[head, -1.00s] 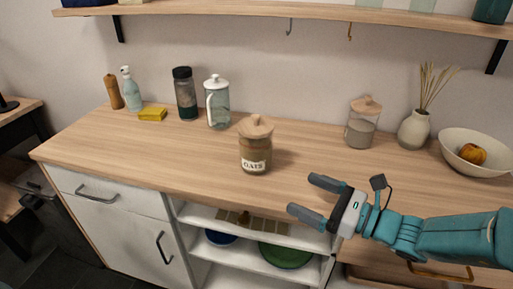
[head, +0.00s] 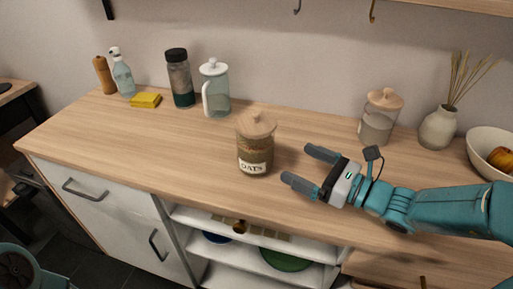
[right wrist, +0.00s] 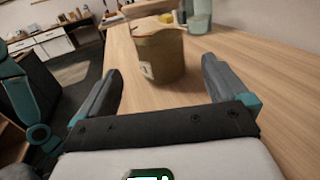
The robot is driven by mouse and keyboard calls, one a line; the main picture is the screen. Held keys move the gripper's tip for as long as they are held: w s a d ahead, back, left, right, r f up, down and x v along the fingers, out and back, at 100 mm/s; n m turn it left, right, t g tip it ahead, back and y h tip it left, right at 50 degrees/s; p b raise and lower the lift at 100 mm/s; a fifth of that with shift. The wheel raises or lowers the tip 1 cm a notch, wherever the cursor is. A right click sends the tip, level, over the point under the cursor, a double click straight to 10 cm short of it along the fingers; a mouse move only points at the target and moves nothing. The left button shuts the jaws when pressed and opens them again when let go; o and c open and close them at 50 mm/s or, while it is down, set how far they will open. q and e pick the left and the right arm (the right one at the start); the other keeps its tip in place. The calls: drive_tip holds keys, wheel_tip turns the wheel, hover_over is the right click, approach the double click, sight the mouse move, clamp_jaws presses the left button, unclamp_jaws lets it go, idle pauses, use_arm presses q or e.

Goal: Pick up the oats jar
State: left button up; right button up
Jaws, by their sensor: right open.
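The oats jar (head: 256,146) stands upright near the middle of the wooden counter in the head view. It is a clear jar with brown contents, a wooden lid with a knob and a white OATS label. My right gripper (head: 298,166) is open and empty, just to the right of the jar, with its fingers pointing at it. In the right wrist view the jar (right wrist: 158,52) stands ahead, beyond and between the two open fingers (right wrist: 158,82), not touching them. My left gripper is not in view.
A glass pitcher (head: 215,92), dark-lidded bottle (head: 179,80), yellow sponge (head: 145,101) and soap bottle (head: 122,75) stand behind left. A second wooden-lidded jar (head: 378,122), vase (head: 437,129) and fruit bowl (head: 480,148) stand to the right. The counter (head: 150,150) is clear around the oats jar.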

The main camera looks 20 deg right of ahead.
sight(256, 143)
drive_tip(key=x, duration=1.3)
drive_tip(key=shift+s+f, duration=0.1)
drive_tip(key=shift+f, duration=0.05)
drive_tip(key=c, duration=1)
drive_tip(key=shift+c, duration=1)
